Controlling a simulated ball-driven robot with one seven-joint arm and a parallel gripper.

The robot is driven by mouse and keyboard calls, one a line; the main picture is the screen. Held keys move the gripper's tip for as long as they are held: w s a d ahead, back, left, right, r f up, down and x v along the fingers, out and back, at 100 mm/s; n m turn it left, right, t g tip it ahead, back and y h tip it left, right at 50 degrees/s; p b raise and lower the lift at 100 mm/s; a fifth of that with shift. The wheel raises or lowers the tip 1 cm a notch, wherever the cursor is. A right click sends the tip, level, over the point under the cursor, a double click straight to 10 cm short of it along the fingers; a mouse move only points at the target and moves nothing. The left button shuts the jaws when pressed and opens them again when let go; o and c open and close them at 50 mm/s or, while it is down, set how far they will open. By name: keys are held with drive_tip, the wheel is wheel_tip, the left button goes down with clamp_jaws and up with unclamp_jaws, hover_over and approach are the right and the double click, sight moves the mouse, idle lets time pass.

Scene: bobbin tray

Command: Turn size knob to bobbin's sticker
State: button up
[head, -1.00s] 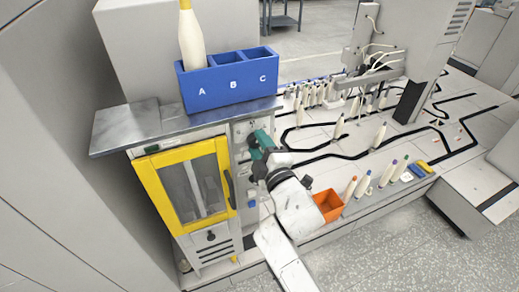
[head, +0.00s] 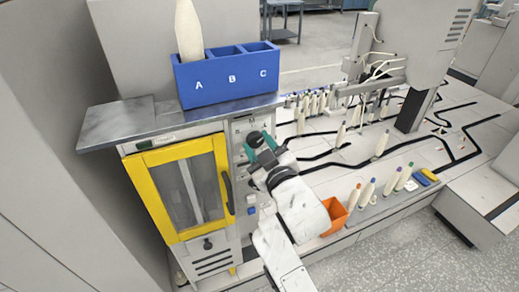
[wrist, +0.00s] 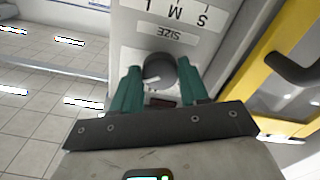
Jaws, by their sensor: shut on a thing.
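The dark round size knob (wrist: 158,68) is on the grey control panel (wrist: 130,28). My gripper (wrist: 157,84) has its two green fingers on either side of the knob and is shut on it. The SIZE label (wrist: 167,32) and the letters S, M and L (wrist: 180,14) are beside the knob and appear upside down. I cannot tell which letter the knob points to. In the head view my gripper (head: 259,146) is at the panel right of the yellow door. A cream bobbin (head: 189,32) stands in compartment A of the blue tray (head: 225,88). No sticker on it is visible.
The yellow-framed door (head: 180,190) with its dark handle (head: 227,189) is left of the panel. An orange bin (head: 336,215) and several colour-tipped bobbins (head: 366,193) stand to the right. A metal shelf (head: 110,125) juts out under the tray.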

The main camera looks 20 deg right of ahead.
drive_tip(key=shift+f+m, duration=0.2)
drive_tip(key=shift+m, duration=0.2)
drive_tip(key=o, duration=1.1)
drive_tip(key=shift+r, duration=0.1)
drive_tip(key=shift+c, duration=0.2)
drive_tip(key=s+b, duration=0.1)
drive_tip(key=s, duration=0.9)
drive_tip(key=shift+s+b, duration=0.3)
drive_tip(key=shift+s, duration=0.1)
drive_tip(key=s+d+f+m+g+h, duration=0.1)
drive_tip(key=s+d+f+m+g, duration=0.15)
drive_tip(key=s+f+g, duration=0.45)
drive_tip(key=s+d+f+m+g+h, duration=0.1)
drive_tip(key=s+d+f+g, duration=0.2)
drive_tip(key=f, duration=0.8)
drive_tip(key=s+d+f+g+y, duration=0.1)
drive_tip(key=s+f+g, duration=0.2)
drive_tip(key=s, duration=0.5)
drive_tip(key=s+d+f+m+g, duration=0.1)
drive_tip(key=s+f+g, duration=0.3)
drive_tip(key=s, duration=0.5)
wheel_tip(320, 180, down, 2)
drive_tip(key=shift+f+y, duration=0.2)
drive_tip(key=shift+y, duration=0.2)
